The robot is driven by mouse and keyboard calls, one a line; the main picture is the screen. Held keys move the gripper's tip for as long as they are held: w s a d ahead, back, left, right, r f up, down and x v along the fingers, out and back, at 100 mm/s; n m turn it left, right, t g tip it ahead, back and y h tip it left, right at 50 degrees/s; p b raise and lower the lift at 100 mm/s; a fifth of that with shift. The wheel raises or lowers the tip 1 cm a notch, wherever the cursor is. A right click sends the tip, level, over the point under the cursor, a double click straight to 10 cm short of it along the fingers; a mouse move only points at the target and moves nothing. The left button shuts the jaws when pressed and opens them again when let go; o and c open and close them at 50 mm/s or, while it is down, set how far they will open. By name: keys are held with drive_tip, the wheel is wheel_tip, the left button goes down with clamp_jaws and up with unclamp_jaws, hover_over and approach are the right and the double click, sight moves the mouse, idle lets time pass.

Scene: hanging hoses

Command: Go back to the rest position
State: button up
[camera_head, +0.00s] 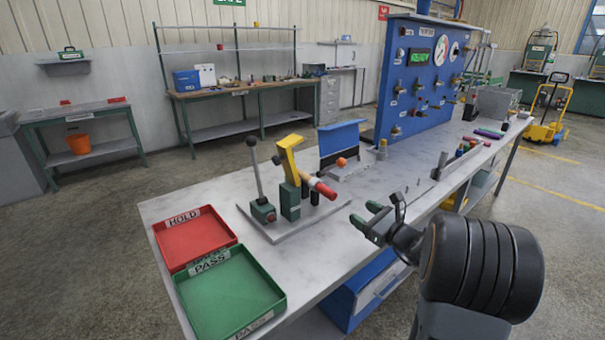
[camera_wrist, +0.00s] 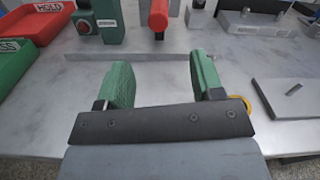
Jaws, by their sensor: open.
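My gripper (camera_head: 366,220) has green fingertips and hangs over the front edge of the grey workbench (camera_head: 330,225), right of the test fixture. In the wrist view my gripper (camera_wrist: 158,82) is open, with nothing between its fingers. Ahead of it is the fixture's plate (camera_wrist: 150,55), with a red cylinder (camera_wrist: 158,16) above it. In the head view the fixture carries a yellow lever (camera_head: 288,155), a black-knobbed lever (camera_head: 255,172) and a red-ended handle (camera_head: 324,188). No hose is clearly visible.
A red HOLD tray (camera_head: 193,238) and a green PASS tray (camera_head: 232,296) lie at the bench's near left end. A blue panel (camera_head: 415,80) with gauges and fittings stands at the back. A blue drawer unit (camera_head: 362,290) is under the bench.

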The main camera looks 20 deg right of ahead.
drive_tip(key=s+a+r+n+g+y+p, duration=0.1)
drive_tip(key=s+a+r+n+g+p, duration=0.25)
drive_tip(key=s+a+n+g, duration=0.4)
drive_tip(key=s+a+r+n+g+p, duration=0.2)
drive_tip(key=s+a+n+g+p, duration=0.25)
drive_tip(key=a+n, duration=0.5)
drive_tip(key=s+r+n+g+h+p, duration=0.1)
drive_tip(key=s+r+n+h+p, duration=0.3)
drive_tip(key=n, duration=0.8)
drive_tip(key=shift+s+d+r+h+p, duration=0.35)
drive_tip(key=shift+s+h+p, duration=0.85)
drive_tip(key=shift+s+h, duration=1.25)
drive_tip(key=shift+s+y, duration=0.25)
